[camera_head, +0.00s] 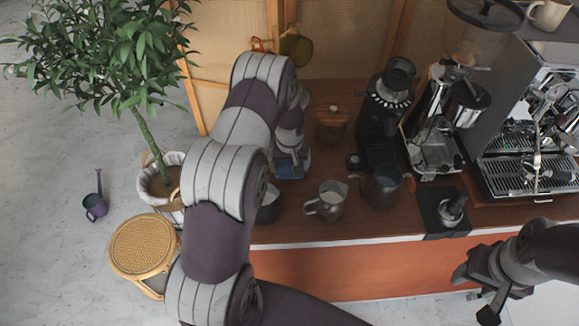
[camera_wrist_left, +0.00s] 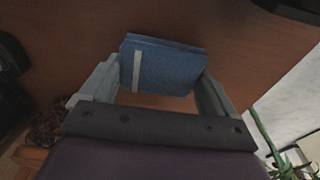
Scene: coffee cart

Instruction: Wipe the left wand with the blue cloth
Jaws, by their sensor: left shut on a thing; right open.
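The blue cloth (camera_wrist_left: 165,66) is folded, with a pale stripe, and sits between the fingers of my left gripper (camera_wrist_left: 161,72). In the head view the cloth (camera_head: 287,171) is a small blue patch under that gripper, close over the left part of the wooden counter. I cannot tell whether it touches the counter. The espresso machine (camera_head: 525,178) stands at the far right, well away from the cloth. A thin metal wand (camera_head: 537,160) seems to hang at its front; its details are too small to make out. My right gripper (camera_head: 471,293) is open and empty in front of the counter.
A metal pitcher (camera_head: 328,203), a darker pitcher (camera_head: 384,187) and a tamper on a black mat (camera_head: 432,218) stand along the counter front. A black grinder (camera_head: 384,118) and a second grinder (camera_head: 432,142) stand between cloth and machine. A wooden canister (camera_head: 331,124) is behind.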

